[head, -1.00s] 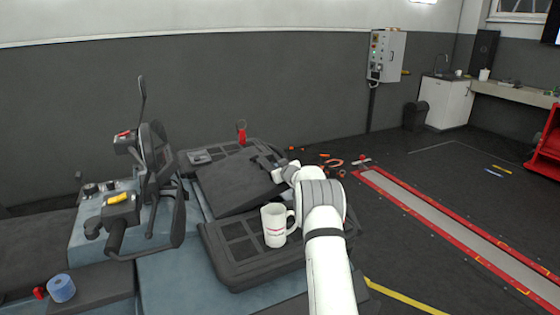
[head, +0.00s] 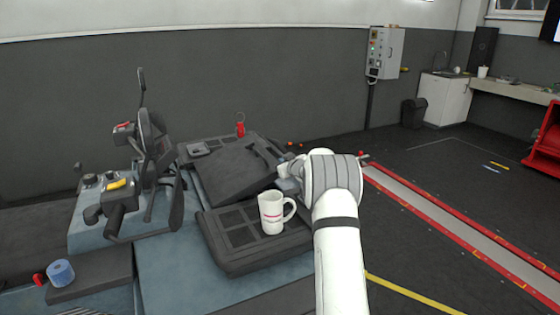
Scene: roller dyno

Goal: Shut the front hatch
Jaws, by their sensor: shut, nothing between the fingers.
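The front hatch (head: 232,174) is a dark, flat panel at the middle left of the head view. It looks tilted, with its far edge higher than its near edge; how far open it stands is hard to judge. My gripper (head: 280,173) is at the panel's right side, shut and empty. My wrist partly hides it, and I cannot tell whether it touches the panel.
A white mug (head: 272,212) stands on a dark ribbed rack (head: 235,262) just in front of the hatch, close to my arm. A red bottle (head: 240,129) stands behind the hatch. Handlebar controls (head: 120,195) rise at left.

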